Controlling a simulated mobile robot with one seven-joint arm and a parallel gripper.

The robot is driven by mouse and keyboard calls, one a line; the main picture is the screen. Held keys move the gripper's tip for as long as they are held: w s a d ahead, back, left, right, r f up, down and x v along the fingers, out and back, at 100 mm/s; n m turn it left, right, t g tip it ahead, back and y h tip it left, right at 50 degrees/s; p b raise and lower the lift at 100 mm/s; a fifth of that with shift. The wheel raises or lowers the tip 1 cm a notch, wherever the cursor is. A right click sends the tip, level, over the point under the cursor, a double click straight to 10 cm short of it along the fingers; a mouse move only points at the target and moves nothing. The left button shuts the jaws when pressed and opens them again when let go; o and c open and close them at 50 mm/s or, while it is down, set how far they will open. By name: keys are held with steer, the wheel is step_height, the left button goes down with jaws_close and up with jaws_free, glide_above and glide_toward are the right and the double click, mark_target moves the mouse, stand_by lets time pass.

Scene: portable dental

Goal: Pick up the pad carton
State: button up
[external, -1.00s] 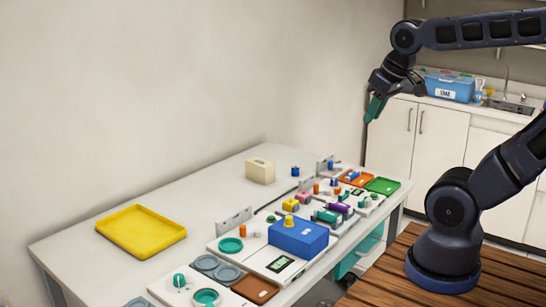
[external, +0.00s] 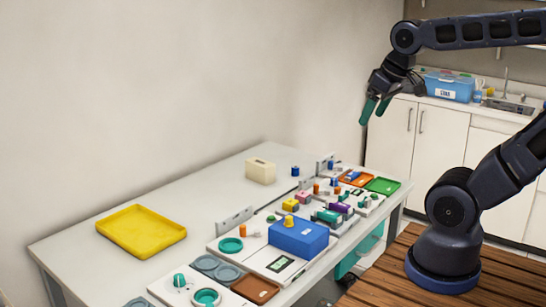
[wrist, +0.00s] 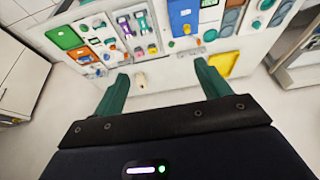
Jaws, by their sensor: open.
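A cream box (external: 260,171), which looks like the pad carton, stands upright on the grey-white table towards its back edge. I cannot read any label on it. In the wrist view the cream box (wrist: 140,80) looks small and lies between the fingertips in the picture, nearer the left one. My gripper (external: 373,112) is open and empty, with teal fingers pointing down. It is high above the table's far right end, well apart from the box. In the wrist view both fingers of my gripper (wrist: 162,72) are spread wide.
A small blue cylinder (external: 295,171) stands right of the cream box. A yellow tray (external: 141,231) lies at the left. A blue box (external: 298,236), a green tray (external: 382,186) and several small coloured parts crowd the front side. Bare table lies between the yellow tray and cream box.

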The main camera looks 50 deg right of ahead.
steer(key=m+g, duration=0.1)
steer(key=g, duration=0.2)
glide_above(260, 162)
steer(key=s, duration=0.1)
steer(key=f, duration=2.6)
steer(key=shift+s, duration=0.2)
steer(key=f, duration=0.4)
steer(key=w+f, duration=0.1)
steer(key=shift+d+f, duration=0.15)
steer(key=shift+f, duration=0.25)
steer(key=shift+w+f, duration=0.2)
steer(key=shift+f, duration=1.1)
steer(key=shift+w+f, duration=0.15)
steer(key=shift+f, duration=1.15)
steer(key=c, duration=1.1)
